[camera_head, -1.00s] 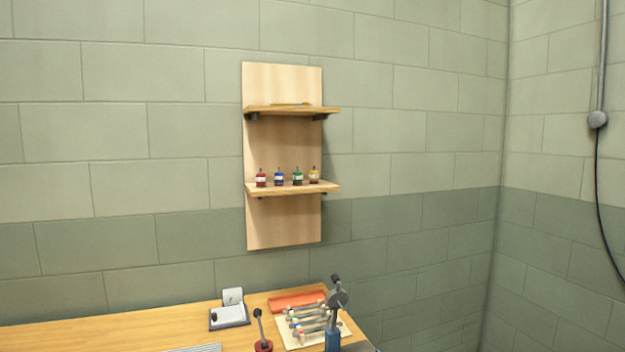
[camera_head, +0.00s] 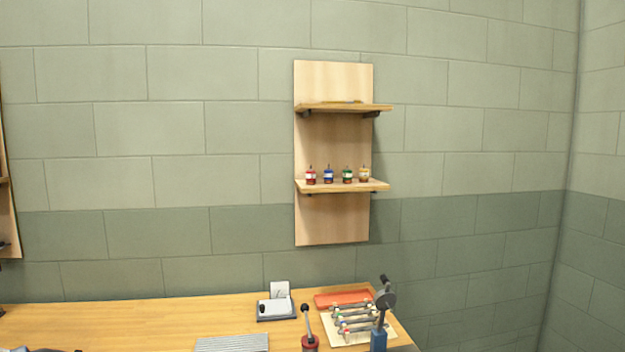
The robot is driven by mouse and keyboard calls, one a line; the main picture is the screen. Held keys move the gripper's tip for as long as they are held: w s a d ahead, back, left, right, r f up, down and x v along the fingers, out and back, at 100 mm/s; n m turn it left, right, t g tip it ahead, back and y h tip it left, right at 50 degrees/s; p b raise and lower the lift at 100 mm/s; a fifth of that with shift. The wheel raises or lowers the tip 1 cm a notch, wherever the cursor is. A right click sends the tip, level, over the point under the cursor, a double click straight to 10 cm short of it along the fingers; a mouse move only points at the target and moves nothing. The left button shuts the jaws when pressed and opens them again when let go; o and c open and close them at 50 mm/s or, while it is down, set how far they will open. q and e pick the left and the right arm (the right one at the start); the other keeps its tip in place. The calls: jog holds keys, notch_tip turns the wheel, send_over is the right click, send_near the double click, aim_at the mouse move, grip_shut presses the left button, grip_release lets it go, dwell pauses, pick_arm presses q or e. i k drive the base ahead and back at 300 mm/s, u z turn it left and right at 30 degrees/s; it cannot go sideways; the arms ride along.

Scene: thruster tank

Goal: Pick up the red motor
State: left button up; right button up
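The red motor (camera_head: 311,177) is a small red cylinder with a pale band. It stands upright at the left end of a row on the lower shelf (camera_head: 343,187) of a wooden wall unit (camera_head: 333,220). To its right stand a blue motor (camera_head: 328,176), a green motor (camera_head: 347,176) and a yellow-orange motor (camera_head: 364,175), with small gaps between them. Neither of my grippers is in view.
Below is a wooden bench (camera_head: 140,320). On it are a grey box with a card (camera_head: 276,308), a ribbed grey plate (camera_head: 232,343), a red-based lever (camera_head: 309,342), a blue-based stand (camera_head: 379,338), a rack of rods (camera_head: 352,320) and an orange tray (camera_head: 343,298).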

aim_at(311, 174)
jog(key=z, duration=1)
jog(key=i, duration=1.1)
jog(key=u, duration=1.75)
